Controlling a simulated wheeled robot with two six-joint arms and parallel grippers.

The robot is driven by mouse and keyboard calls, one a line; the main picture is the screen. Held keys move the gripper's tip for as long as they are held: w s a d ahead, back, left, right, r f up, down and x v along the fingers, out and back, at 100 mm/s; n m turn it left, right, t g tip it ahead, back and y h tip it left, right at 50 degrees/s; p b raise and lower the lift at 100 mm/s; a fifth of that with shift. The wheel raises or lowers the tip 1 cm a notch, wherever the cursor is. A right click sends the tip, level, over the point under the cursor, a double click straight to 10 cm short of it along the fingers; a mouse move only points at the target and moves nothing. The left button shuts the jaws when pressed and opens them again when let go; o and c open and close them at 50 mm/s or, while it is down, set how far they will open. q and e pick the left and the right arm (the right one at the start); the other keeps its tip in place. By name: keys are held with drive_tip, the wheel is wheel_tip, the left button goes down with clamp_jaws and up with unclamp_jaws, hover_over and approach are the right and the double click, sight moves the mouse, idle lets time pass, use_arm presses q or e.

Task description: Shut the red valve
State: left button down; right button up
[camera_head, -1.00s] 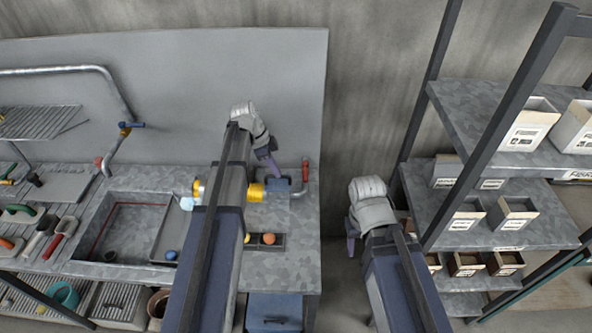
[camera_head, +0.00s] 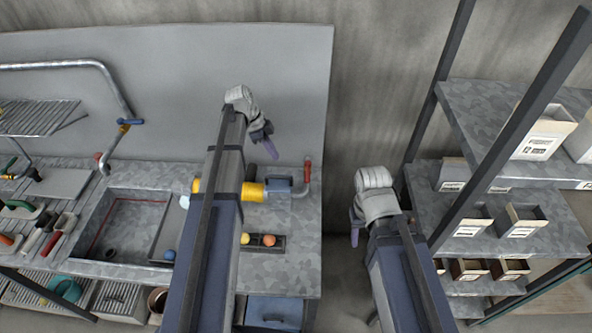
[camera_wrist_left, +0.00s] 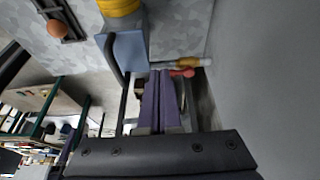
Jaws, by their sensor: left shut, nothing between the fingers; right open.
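The red valve (camera_head: 307,171) has a small upright red handle on a grey pipe, at the right end of the workbench in the head view. In the left wrist view the red handle (camera_wrist_left: 183,73) shows just right of the fingertips, beside a yellow-orange fitting. My left gripper (camera_head: 273,152) is shut and empty, above and to the left of the valve in the head view and apart from it. Its purple fingers (camera_wrist_left: 159,72) lie together in the wrist view. My right gripper (camera_head: 355,236) is open and empty, between bench and shelves; its fingers are partly hidden.
A blue-grey pump body (camera_head: 278,187) with a yellow drum (camera_head: 250,190) sits left of the valve. A black tray (camera_head: 279,240) with round balls lies in front. A grey backboard (camera_head: 300,90) rises behind. A shelf rack (camera_head: 545,225) with bins stands right.

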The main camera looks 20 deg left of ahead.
sight(308, 172)
use_arm(q)
drive_tip(key=w+d+f+b, duration=0.1)
drive_tip(key=d+f+b, duration=0.6)
drive_tip(key=f+b, duration=0.2)
drive_tip(key=shift+w+d+f, duration=0.15)
drive_tip(key=shift+w+d, duration=0.15)
